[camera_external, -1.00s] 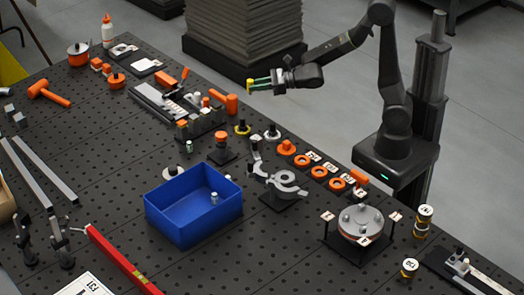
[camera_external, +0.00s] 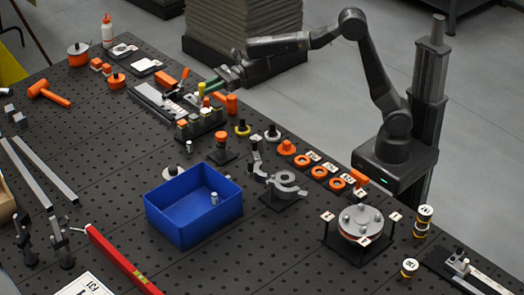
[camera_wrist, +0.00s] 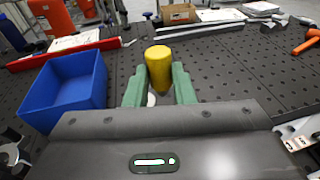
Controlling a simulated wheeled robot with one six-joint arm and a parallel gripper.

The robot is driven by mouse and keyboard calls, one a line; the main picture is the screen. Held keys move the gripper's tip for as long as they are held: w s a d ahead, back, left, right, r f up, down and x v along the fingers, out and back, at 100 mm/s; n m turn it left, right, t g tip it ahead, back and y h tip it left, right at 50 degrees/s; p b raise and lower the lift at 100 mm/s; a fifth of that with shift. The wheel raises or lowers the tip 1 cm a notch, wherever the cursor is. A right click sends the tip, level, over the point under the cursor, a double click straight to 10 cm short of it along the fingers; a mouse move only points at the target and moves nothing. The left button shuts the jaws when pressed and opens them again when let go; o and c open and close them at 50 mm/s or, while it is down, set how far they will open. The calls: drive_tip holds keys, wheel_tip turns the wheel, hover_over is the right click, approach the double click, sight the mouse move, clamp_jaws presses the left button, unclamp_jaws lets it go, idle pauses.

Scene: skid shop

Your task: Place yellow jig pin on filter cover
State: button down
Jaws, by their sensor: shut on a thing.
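The yellow jig pin (camera_wrist: 159,68) stands upright between the green fingers of my gripper (camera_wrist: 159,86) in the wrist view. My gripper is shut on it. In the external view my gripper (camera_external: 207,86) and the pin (camera_external: 201,88) are above the far edge of the bench, over the fixture with several small blocks. A round metal cover with bolts (camera_external: 361,219), which looks like the filter cover, sits on a dark stand at the right front, well apart from my gripper. I cannot make it out in the wrist view.
A blue bin (camera_external: 190,215) stands mid-bench and also shows in the wrist view (camera_wrist: 68,88). Orange rings (camera_external: 320,172), a clamp fixture (camera_external: 283,185) and an orange-capped post (camera_external: 221,145) stand nearby.

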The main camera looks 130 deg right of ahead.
drive_tip(key=w+f+n+y+b, duration=0.1)
drive_tip(key=w+n+y, duration=0.35)
drive_tip(key=w, duration=0.45)
drive_tip(key=n+g+y+b, duration=0.1)
drive_tip(key=n+y+b, duration=0.15)
drive_tip(key=y, duration=0.35)
hover_over(173, 171)
drive_tip(key=s+d, duration=0.3)
wheel_tip(173, 171, down, 10)
drive_tip(key=shift+a+f, duration=0.2)
drive_tip(key=shift+f, duration=2.65)
drive_tip(key=shift+f, duration=0.65)
drive_tip(key=c, duration=1.2)
unclamp_jaws()
drive_tip(key=shift+s, duration=0.1)
drive_tip(key=shift+c, duration=0.2)
drive_tip(key=shift+f, duration=0.1)
